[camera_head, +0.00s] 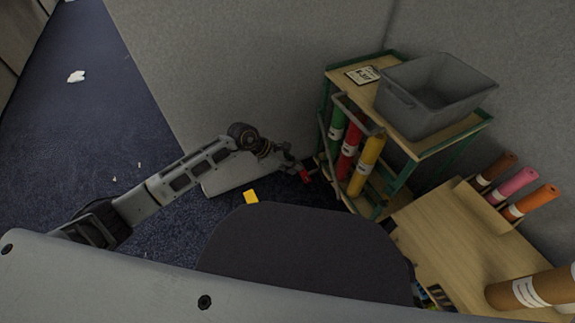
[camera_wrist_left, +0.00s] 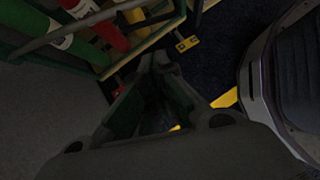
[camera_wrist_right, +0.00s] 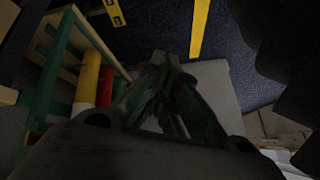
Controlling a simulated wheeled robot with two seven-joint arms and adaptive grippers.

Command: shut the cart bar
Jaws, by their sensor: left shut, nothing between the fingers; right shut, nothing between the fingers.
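The cart (camera_head: 398,158) has a green frame and a wooden top and stands at the right in the head view. Its grey bar (camera_head: 359,113) runs across the front of upright green, red and yellow rolls; it also crosses the left wrist view's top left (camera_wrist_left: 62,32). I cannot tell how far it stands from its closed position. My left gripper (camera_head: 304,172) is shut and empty, low beside the cart's left front, by a small red piece (camera_wrist_left: 117,91). My right gripper (camera_wrist_right: 165,62) is shut and empty in its wrist view, with the cart's frame (camera_wrist_right: 45,85) to its left.
A grey bin (camera_head: 437,95) and a small sign (camera_head: 363,75) sit on the cart top. A wooden desk (camera_head: 445,240) with several coloured rolls is at the lower right. A grey wall stands behind the cart. Blue carpet (camera_head: 80,130) is mostly open at left.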

